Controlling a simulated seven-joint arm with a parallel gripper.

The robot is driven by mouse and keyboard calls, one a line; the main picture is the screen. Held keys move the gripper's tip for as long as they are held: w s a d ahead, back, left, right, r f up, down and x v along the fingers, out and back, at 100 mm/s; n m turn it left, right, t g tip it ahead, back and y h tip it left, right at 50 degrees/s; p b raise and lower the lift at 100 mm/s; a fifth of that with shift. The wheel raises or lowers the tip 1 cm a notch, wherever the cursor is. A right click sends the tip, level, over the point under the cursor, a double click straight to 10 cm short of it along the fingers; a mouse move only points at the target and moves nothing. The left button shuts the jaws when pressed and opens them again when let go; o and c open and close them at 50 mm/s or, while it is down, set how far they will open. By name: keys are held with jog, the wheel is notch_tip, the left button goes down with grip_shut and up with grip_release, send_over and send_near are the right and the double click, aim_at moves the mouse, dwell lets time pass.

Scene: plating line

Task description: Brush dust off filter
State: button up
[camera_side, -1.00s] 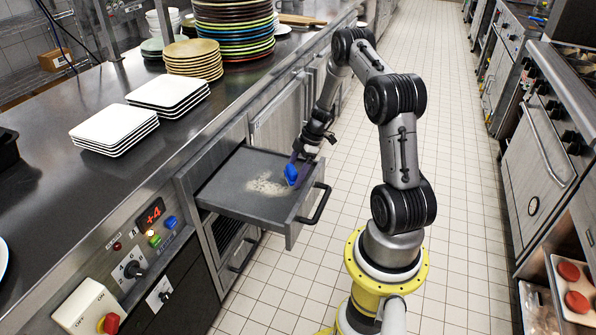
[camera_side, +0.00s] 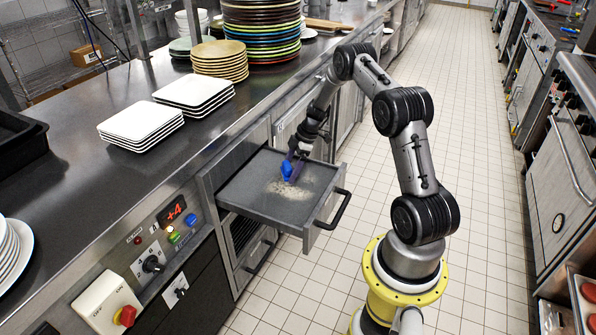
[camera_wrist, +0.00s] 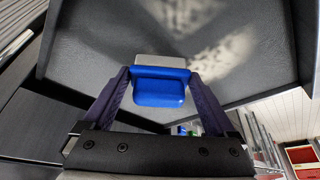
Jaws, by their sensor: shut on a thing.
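The filter (camera_side: 240,192) is a flat dark grey panel lying in a pulled-out drawer. Pale dust (camera_side: 302,188) lies on its middle and right part, and pale patches of dust (camera_wrist: 225,50) also show in the wrist view. My gripper (camera_side: 294,157) is over the filter and shut on a small blue brush (camera_side: 286,169). In the wrist view the blue brush (camera_wrist: 159,90) sits between the two fingers, with a pale grey edge (camera_wrist: 160,61) at its far side. The brush is low at the dust's upper left; whether it touches the filter I cannot tell.
The drawer has a black handle (camera_side: 333,210) at its front. The steel counter (camera_side: 70,190) above holds white square plates (camera_side: 140,125) and stacked round plates (camera_side: 219,60). A control panel (camera_side: 165,235) is left of the drawer. The tiled floor is clear.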

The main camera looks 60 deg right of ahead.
jog(key=shift+w, duration=2)
jog(key=shift+w+a, duration=0.15)
jog(key=shift+w, duration=0.15)
jog(key=shift+s+a, duration=0.1)
jog(key=shift+a, duration=0.3)
jog(key=shift+s+a, duration=0.15)
jog(key=shift+s, duration=6.85)
jog(key=shift+s+a, duration=0.35)
jog(key=shift+a, duration=0.45)
jog(key=shift+w+d, duration=0.15)
jog(key=shift+w, duration=7.15)
jog(key=shift+a, duration=0.65)
jog(key=shift+s, duration=7.1)
jog(key=shift+s+a, duration=0.1)
jog(key=shift+s, duration=0.2)
jog(key=shift+w+a, duration=0.1)
jog(key=shift+a, duration=0.35)
jog(key=shift+w+a, duration=0.15)
jog(key=shift+a, duration=0.05)
jog(key=shift+w, duration=7.2)
notch_tip(320, 180, up, 8)
